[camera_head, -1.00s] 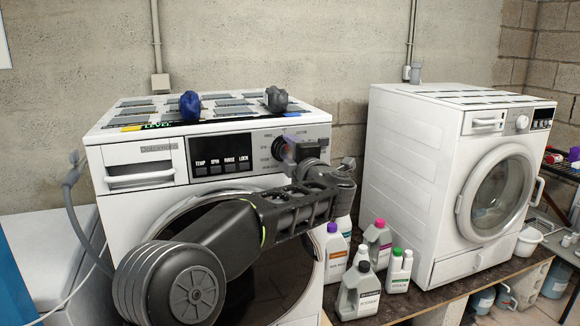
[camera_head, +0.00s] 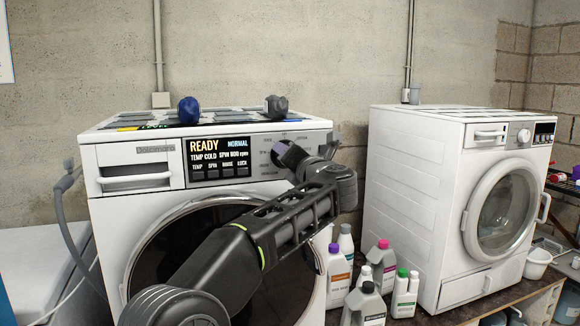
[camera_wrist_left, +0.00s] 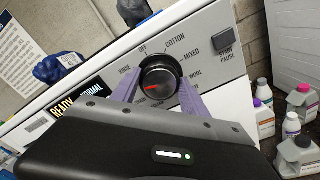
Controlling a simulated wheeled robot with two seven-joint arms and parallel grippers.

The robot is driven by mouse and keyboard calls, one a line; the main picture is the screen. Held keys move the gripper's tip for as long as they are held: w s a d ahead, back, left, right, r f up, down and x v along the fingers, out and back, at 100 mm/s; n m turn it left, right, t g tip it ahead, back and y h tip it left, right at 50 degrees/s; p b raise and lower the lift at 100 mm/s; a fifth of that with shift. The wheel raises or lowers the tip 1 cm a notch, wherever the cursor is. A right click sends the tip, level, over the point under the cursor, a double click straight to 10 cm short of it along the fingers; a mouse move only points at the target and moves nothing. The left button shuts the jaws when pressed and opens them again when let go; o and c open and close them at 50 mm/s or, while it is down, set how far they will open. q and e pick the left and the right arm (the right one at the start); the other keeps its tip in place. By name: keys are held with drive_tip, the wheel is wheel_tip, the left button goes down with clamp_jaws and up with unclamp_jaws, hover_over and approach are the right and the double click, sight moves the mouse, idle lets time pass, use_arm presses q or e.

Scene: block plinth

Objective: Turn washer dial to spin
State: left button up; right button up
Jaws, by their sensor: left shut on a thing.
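The washer (camera_head: 112,208) on the left has a lit display (camera_head: 218,157) reading READY, NORMAL, TEMP COLD and SPIN 800 rpm. The round dark dial (camera_wrist_left: 157,82) with a red pointer mark shows in the left wrist view. I cannot tell exactly which label the mark faces. My left gripper (camera_head: 288,153) is at the dial on the front panel. Its purple fingers are shut on the dial, one on each side, in the left wrist view (camera_wrist_left: 160,84). My right gripper is not in view.
A blue wrapped object (camera_head: 188,110) and a grey one (camera_head: 276,107) sit on the washer's top. Several bottles (camera_head: 365,303) stand on the bench to the right, below my forearm. A second washer (camera_head: 415,205) stands further right. A start/pause button (camera_wrist_left: 223,47) is right of the dial.

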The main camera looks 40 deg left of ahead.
use_arm(q)
drive_tip(key=shift+f+n, duration=0.1)
drive_tip(key=shift+n, duration=0.4)
drive_tip(key=o, duration=1.4)
drive_tip(key=shift+c, duration=0.2)
drive_tip(key=shift+d+b, duration=0.1)
drive_tip(key=shift+b, duration=0.2)
drive_tip(key=b+v, duration=0.1)
drive_tip(key=v, duration=0.6)
drive_tip(key=shift+s+d, duration=0.25)
